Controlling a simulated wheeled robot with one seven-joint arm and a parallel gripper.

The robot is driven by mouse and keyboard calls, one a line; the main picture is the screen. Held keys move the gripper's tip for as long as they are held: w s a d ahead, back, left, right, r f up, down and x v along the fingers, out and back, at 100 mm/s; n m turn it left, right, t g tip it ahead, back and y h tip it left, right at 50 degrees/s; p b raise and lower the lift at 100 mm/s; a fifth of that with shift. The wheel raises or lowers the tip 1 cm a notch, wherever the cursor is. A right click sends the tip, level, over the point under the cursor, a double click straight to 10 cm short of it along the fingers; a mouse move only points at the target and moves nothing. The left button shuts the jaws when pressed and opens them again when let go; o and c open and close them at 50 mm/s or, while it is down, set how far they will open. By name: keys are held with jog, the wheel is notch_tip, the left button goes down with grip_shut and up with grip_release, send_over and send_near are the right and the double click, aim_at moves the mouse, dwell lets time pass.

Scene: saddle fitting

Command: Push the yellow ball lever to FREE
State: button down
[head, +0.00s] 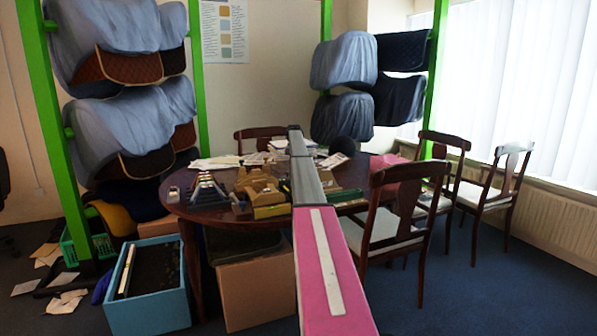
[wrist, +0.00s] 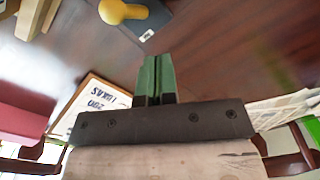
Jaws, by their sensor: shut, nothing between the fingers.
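The yellow ball lever (wrist: 122,11) shows at the top of the wrist view, a rounded yellow knob on a dark base plate (wrist: 150,22) that carries a small white label. The label's word is too small to read. My gripper (wrist: 157,62) has green fingers pressed together, with nothing between them. Its tips point toward the lever's side of the table and lie apart from the knob, below and a little right of it in the picture. In the head view my arm reaches over the table, and I cannot make out the lever or the fingers there.
The round wooden table (head: 180,203) holds papers, dark stepped racks (head: 208,192) and wooden blocks. Chairs (head: 408,205) stand at its right. A framed sign (wrist: 100,97) lies left of my fingers, and a wooden block (wrist: 37,15) lies at upper left. Bare tabletop (wrist: 235,60) shows at right.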

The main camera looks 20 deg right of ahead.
jog(key=shift+s, duration=0.2)
jog(key=shift+s, duration=0.45)
notch_tip(320, 180, up, 7)
dwell(0.9)
